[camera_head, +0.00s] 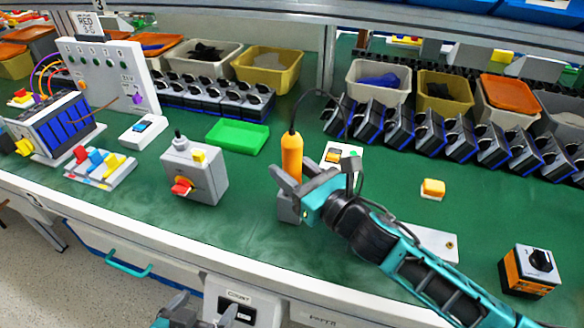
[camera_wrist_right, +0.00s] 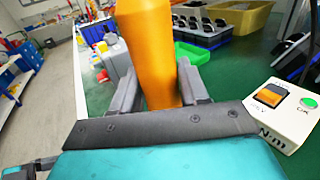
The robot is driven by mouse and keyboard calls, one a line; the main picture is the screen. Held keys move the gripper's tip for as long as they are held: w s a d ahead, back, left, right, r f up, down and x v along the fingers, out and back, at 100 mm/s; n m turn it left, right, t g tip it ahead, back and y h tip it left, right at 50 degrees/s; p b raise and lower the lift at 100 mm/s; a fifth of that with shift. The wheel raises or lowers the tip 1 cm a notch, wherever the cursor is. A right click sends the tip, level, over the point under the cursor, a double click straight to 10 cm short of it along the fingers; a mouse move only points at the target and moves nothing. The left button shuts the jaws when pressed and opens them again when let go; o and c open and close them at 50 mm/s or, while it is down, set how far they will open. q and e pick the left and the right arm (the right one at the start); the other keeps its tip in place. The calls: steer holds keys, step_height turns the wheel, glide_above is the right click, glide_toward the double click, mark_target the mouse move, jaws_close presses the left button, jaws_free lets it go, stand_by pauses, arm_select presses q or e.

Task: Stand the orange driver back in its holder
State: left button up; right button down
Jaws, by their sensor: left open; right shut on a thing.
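The orange driver (camera_head: 292,155) stands upright with a black cable leading from its top. My right gripper (camera_head: 290,185) is shut on its lower part; the orange body also shows between the fingers in the right wrist view (camera_wrist_right: 147,50). A grey block (camera_head: 287,212), which looks like the holder, is directly below the gripper. The gripper hides the driver's lower end, so I cannot tell whether it is inside the block. My left gripper (camera_head: 204,309) is open and empty at the bottom edge of the head view, in front of the bench.
A grey switch box (camera_head: 194,172) with a red knob stands left of the driver. A white box (camera_head: 341,157) with orange and green buttons is close behind right. A green tray (camera_head: 238,135) lies behind. Rows of black switches line the back. Green mat is clear between.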

steer(key=shift+f, duration=0.4)
stand_by(0.7)
steer(key=shift+c, duration=2.4)
jaws_free()
steer(key=shift+f, duration=0.1)
steer(key=shift+f, duration=0.1)
steer(key=b+v, duration=0.1)
steer(key=v, duration=1.2)
